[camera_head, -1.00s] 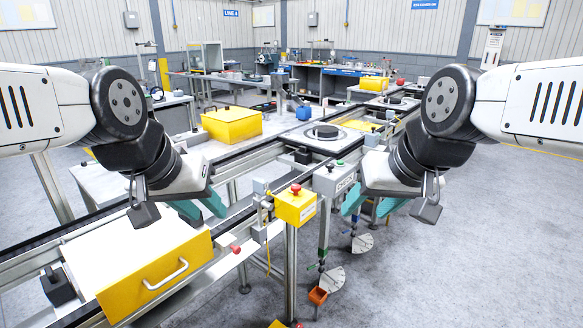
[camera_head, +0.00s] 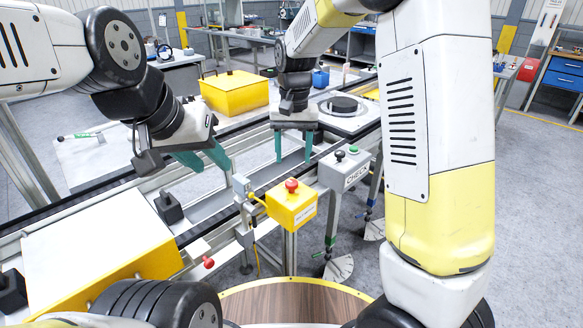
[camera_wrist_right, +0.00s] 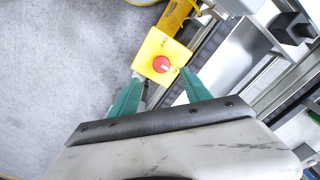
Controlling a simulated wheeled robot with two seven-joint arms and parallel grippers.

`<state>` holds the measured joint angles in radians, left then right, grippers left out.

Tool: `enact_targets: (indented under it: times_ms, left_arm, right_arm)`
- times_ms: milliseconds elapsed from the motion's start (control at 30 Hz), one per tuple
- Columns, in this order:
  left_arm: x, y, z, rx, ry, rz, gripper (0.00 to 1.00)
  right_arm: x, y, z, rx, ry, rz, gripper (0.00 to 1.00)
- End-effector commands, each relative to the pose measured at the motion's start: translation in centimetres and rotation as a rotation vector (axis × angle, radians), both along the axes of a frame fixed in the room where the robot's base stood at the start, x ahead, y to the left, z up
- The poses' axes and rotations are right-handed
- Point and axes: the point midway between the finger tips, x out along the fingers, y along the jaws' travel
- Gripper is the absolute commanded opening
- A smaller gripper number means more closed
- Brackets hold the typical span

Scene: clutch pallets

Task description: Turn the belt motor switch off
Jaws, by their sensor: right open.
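A yellow box (camera_head: 291,206) with a red knob (camera_head: 292,185) stands on a post at the conveyor's near side; I cannot tell for certain that it is the belt motor switch. The right wrist view also shows the box (camera_wrist_right: 150,50) and its red knob (camera_wrist_right: 162,64), just beyond my right fingertips. My right gripper (camera_head: 294,160) is open, empty and pointing down, behind and above the box in the head view. Its teal fingers (camera_wrist_right: 160,80) do not touch the knob. My left gripper (camera_head: 211,166) is open and empty above the conveyor, left of the box.
A grey CHECK box (camera_head: 345,169) with black and green buttons stands right of the yellow box. A grey bracket with a yellow lever (camera_head: 246,192) is close on its left. A yellow bin (camera_head: 234,92) and a round black part (camera_head: 342,106) are farther back.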

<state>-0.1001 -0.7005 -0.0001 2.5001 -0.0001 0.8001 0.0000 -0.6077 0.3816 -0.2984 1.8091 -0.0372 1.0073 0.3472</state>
Motion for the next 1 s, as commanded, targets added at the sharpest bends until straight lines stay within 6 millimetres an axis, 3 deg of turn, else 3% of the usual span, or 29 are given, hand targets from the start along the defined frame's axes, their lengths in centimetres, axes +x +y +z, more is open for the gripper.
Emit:
enact_targets:
  times_ms: [600,967,1000]
  left_arm:
    - [0.0,0.0,0.0,0.000,0.000,0.000,0.36]
    - [0.0,0.0,0.0,0.000,0.000,0.000,0.36]
    - [0.0,0.0,0.0,0.000,0.000,0.000,0.36]
  right_arm:
    - [0.3,0.4,-7.8,-0.015,0.009,0.000,0.56]
    - [0.3,0.4,-8.4,-0.013,0.007,0.000,0.56]
    - [0.3,0.4,-8.4,-0.013,0.007,0.000,0.48]
